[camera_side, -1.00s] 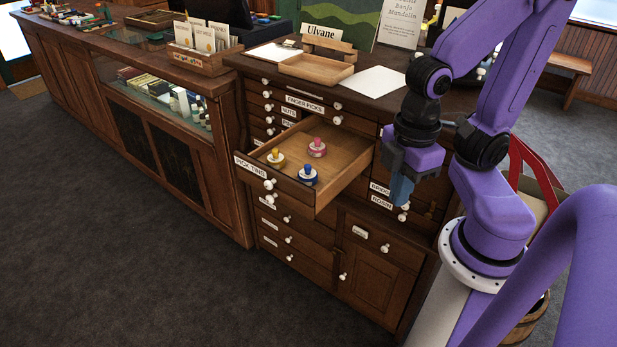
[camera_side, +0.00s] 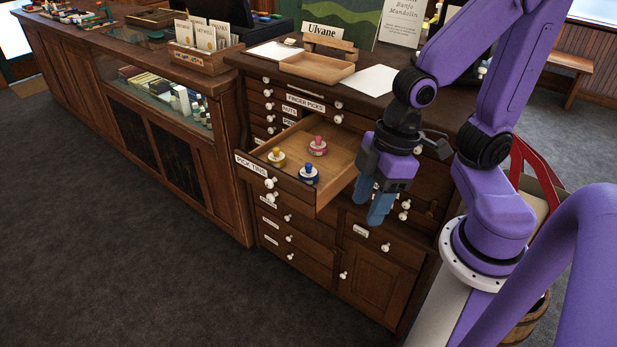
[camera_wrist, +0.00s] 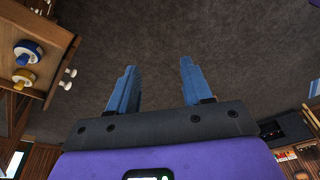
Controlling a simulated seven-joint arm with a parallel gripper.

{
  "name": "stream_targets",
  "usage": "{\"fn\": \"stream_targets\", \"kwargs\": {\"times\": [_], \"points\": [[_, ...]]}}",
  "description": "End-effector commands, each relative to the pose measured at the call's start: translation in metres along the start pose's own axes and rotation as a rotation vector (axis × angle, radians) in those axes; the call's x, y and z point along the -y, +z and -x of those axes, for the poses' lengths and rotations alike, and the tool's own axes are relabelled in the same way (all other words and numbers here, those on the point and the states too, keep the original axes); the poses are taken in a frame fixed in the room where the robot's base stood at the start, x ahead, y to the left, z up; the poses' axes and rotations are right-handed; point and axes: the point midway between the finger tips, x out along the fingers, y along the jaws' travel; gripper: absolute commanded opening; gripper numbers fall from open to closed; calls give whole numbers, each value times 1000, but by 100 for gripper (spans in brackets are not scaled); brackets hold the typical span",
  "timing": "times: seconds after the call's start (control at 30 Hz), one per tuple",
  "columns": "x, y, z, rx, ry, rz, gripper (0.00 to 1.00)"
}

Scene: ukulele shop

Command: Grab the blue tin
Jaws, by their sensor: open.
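The blue tin (camera_side: 308,173), a round white-sided tin with a blue knob, sits in the open drawer (camera_side: 341,159) near its front. It also shows in the wrist view (camera_wrist: 24,79) at the left. A yellow-knobbed tin (camera_side: 276,157) and a pink tin (camera_side: 317,146) stand in the same drawer, apart from it. My gripper (camera_side: 380,208) is to the right of the drawer, outside it, with blue fingers pointing down. In the wrist view the two fingers (camera_wrist: 154,90) are spread apart with only floor between them.
The drawer belongs to a dark wooden cabinet (camera_side: 306,237) with white knobs. On its top are a wooden tray (camera_side: 316,69) and a white sheet (camera_side: 369,80). A glass display counter (camera_side: 160,93) stands at the left. The carpet in front is clear.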

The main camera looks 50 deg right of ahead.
Motion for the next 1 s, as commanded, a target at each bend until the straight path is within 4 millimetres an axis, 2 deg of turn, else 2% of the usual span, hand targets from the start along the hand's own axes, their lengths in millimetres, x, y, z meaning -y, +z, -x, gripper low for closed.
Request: {"fn": "stream_targets", "kwargs": {"times": [0.1, 0.3, 0.5, 0.63, 0.67, 0.77, 1.0], "points": [[-12, -30, -15, -134, 2, -100, 50], [-42, -76, -28, -379, 30, -261, 50], [-87, -110, -29, -627, 93, -413, 50], [-120, -123, -25, -786, 153, -498, 50], [-127, -123, -26, -811, 169, -520, 50], [-152, -110, -51, -823, 235, -623, 50], [-211, -62, -88, -878, 460, -804, 50]]}}
